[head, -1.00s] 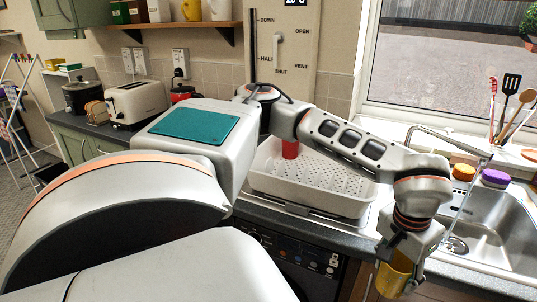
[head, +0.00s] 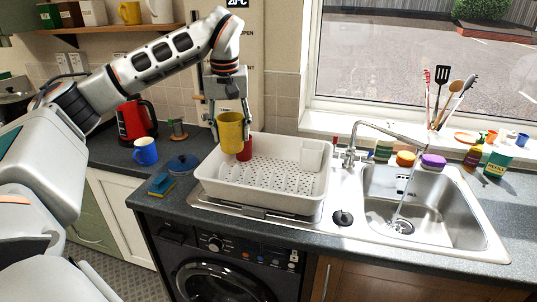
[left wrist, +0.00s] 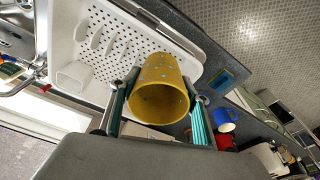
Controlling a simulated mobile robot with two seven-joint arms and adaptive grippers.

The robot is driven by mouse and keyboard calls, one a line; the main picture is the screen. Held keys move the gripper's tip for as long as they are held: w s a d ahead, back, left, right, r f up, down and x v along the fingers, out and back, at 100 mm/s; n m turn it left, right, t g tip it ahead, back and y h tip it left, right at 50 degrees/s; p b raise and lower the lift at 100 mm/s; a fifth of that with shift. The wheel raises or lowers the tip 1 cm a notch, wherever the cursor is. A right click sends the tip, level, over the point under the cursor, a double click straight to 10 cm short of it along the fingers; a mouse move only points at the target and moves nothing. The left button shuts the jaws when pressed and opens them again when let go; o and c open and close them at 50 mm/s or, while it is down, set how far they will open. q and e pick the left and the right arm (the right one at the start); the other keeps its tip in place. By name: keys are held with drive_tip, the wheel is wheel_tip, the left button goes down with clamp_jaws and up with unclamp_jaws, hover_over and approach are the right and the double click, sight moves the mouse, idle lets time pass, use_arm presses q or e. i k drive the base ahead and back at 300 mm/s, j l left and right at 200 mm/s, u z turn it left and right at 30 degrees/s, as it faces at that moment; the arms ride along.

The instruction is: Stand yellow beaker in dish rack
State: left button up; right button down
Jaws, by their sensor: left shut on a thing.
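The yellow beaker (head: 230,135) is held by my left gripper (head: 230,118), which is shut on it and points down. The beaker looks about upright, at the back left part of the white dish rack (head: 265,200). In the left wrist view the beaker (left wrist: 160,82) sits between the two fingers, with its open mouth facing the camera and small pale spots inside. It overlaps the edge of the rack (left wrist: 195,45) there. I cannot tell how high its base is above the rack. My right gripper is not in view.
The sink (head: 430,205) is right.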

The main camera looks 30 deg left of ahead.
sight(277, 163)
drive_tip(key=i, duration=0.85)
